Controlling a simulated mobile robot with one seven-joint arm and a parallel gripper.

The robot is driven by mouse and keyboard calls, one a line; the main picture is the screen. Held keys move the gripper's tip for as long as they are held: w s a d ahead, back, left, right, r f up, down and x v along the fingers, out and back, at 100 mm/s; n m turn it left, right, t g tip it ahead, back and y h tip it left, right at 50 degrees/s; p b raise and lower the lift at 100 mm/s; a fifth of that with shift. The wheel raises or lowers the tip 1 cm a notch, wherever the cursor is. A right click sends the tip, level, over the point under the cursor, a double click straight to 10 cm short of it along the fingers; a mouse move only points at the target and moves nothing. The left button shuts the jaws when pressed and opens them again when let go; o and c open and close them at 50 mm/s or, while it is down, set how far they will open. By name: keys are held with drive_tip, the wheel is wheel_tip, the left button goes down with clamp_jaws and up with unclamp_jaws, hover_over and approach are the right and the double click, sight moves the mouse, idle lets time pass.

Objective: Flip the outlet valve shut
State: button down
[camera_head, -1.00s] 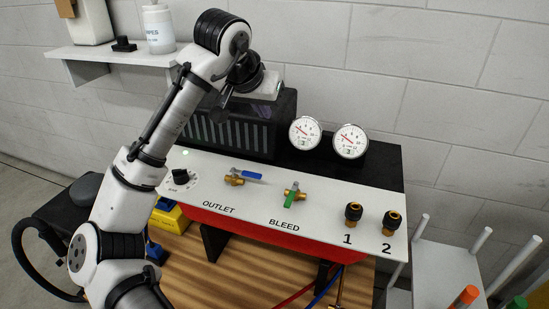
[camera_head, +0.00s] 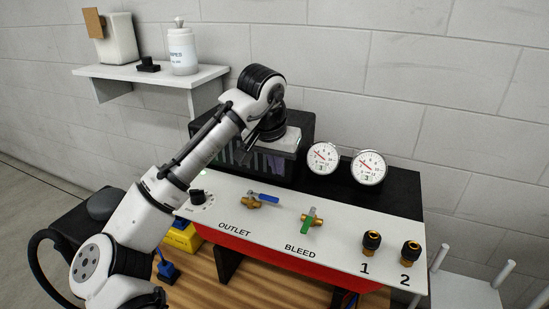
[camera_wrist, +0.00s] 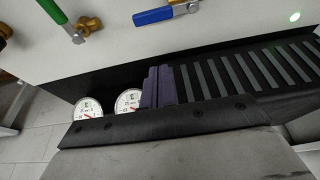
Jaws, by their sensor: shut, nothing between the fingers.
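The outlet valve (camera_head: 249,202) is a brass valve with a blue lever handle (camera_head: 264,197), on the white sloped panel above the OUTLET label. The lever points right, roughly along the panel's length. In the wrist view the blue handle (camera_wrist: 153,17) shows at the top edge, with the valve body partly cut off. My gripper (camera_wrist: 158,88) is shut and empty, its two fingers side by side. It is over the dark grilled box behind the panel, apart from the valve. In the head view my arm's wrist partly hides the fingers.
The bleed valve (camera_head: 309,217), with a green handle, is right of the outlet valve. A black knob (camera_head: 198,196) is to the left. Two round gauges (camera_head: 323,158) stand behind the panel. Two brass fittings (camera_head: 371,241) are at the right end. A wall shelf (camera_head: 150,75) holds bottles.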

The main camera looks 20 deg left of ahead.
sight(263, 196)
drive_tip(key=x, duration=0.5)
drive_tip(key=shift+w+f, duration=0.1)
drive_tip(key=shift+f, duration=0.3)
drive_tip(key=s, duration=0.2)
drive_tip(key=s+p, duration=0.1)
drive_tip(key=shift+s+a+r, duration=0.1)
drive_tip(key=shift+s+r, duration=0.15)
drive_tip(key=shift+r, duration=0.05)
drive_tip(key=shift+s+f, duration=0.1)
drive_tip(key=shift+s, duration=0.15)
drive_tip(key=shift+s+m, duration=0.2)
drive_tip(key=shift+m, duration=0.1)
